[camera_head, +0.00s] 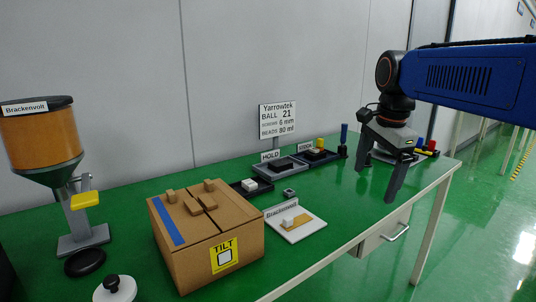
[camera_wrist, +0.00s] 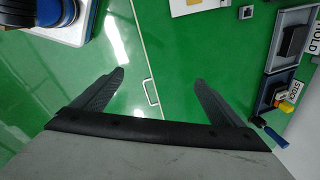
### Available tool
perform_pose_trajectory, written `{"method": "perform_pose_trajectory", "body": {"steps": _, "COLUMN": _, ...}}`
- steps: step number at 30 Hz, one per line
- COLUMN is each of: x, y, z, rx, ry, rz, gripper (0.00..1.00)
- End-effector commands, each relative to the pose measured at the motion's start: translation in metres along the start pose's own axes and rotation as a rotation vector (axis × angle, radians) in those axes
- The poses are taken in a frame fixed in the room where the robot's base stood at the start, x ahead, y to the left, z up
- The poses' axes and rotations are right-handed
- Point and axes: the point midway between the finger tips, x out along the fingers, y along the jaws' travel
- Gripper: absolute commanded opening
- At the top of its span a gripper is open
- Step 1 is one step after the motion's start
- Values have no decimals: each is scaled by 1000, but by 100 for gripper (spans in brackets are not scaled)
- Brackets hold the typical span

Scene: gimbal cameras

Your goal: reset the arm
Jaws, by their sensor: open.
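My gripper (camera_head: 378,184) hangs from the blue arm at the right of the head view, above the front edge of the green table (camera_head: 350,220). Its two fingers point down and are spread apart with nothing between them. In the wrist view the open fingers (camera_wrist: 160,85) spread over the green table edge and floor, with a drawer handle (camera_wrist: 151,92) showing between them.
On the table stand a cardboard box (camera_head: 205,245), a hopper (camera_head: 40,135), a white board (camera_head: 296,225), the HOLD tray (camera_head: 262,172), the STOCK tray (camera_head: 335,152) and a sign (camera_head: 278,118). The drawer handle (camera_head: 394,234) juts out below the table front.

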Motion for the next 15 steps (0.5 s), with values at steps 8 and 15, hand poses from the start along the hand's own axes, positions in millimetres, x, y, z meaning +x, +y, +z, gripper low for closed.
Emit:
{"method": "perform_pose_trajectory", "body": {"steps": 8, "x": 34, "y": 90, "z": 12, "rx": -424, "ry": 34, "rz": -63, "gripper": 92}}
{"method": "perform_pose_trajectory", "body": {"steps": 15, "x": 77, "y": 163, "z": 24, "rx": -797, "ry": 87, "rz": -105, "gripper": 92}}
